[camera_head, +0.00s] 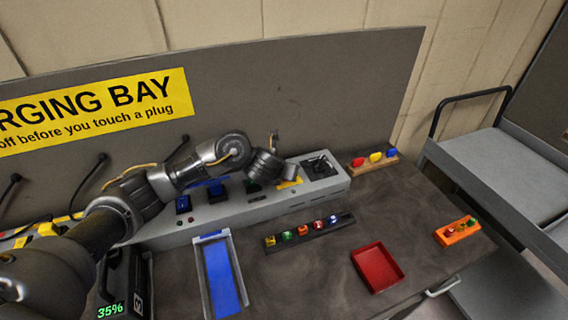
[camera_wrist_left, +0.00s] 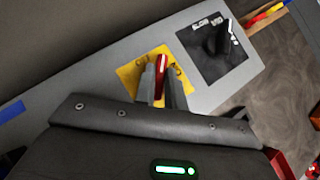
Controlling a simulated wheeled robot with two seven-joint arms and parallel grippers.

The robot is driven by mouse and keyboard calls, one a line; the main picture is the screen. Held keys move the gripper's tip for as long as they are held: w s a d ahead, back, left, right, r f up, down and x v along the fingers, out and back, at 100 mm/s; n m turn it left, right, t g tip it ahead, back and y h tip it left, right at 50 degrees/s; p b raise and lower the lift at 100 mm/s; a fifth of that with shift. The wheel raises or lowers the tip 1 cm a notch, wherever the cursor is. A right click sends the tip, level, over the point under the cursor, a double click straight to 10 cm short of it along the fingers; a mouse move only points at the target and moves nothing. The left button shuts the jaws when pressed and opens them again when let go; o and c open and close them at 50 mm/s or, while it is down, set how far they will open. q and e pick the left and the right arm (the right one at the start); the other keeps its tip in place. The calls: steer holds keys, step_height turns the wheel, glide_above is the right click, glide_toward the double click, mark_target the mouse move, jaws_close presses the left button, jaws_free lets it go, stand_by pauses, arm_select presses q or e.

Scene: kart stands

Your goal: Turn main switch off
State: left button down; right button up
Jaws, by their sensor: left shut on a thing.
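The main switch shows in the left wrist view as a red handle (camera_wrist_left: 162,75) on a yellow plate (camera_wrist_left: 129,75), set in the grey console. My left gripper (camera_wrist_left: 161,88) is shut on the red handle, one finger on each side. Small dark marks on the plate are too small to read. In the head view the yellow plate (camera_head: 291,184) shows only in part, and my left gripper (camera_head: 284,173) reaches down over it and hides the handle. My right gripper is in neither view.
A black panel (camera_head: 319,167) sits right of the switch on the console (camera_head: 230,212). A blue-bottomed tray (camera_head: 222,275), a red tray (camera_head: 377,267), a row of coloured pieces (camera_head: 308,231) and an orange block (camera_head: 457,230) lie on the bench. A cart (camera_head: 500,180) stands right.

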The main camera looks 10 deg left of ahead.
arm_select(q)
steer(key=n+y+p, duration=0.1)
steer(key=p, duration=0.1)
steer(key=n+y+p, duration=0.1)
steer(key=n+p, duration=0.1)
steer(key=n+y+p, duration=0.2)
steer(key=shift+d+r, duration=0.25)
steer(key=shift+d, duration=0.1)
steer(key=shift+w+d+f+n+g+y+p, duration=0.1)
steer(key=shift+n+g+y+p, duration=0.25)
steer(key=shift+n+y+p, duration=0.35)
steer(key=shift+w+f+n+g+y+p, duration=0.1)
steer(key=shift+n+g+y+p, duration=0.3)
steer(key=shift+n, duration=0.5)
steer(key=c, duration=1.5)
jaws_free()
steer(key=shift+o, duration=0.2)
steer(key=p+v, duration=0.2)
steer(key=v, duration=0.8)
steer(key=shift+s+d+r, duration=0.2)
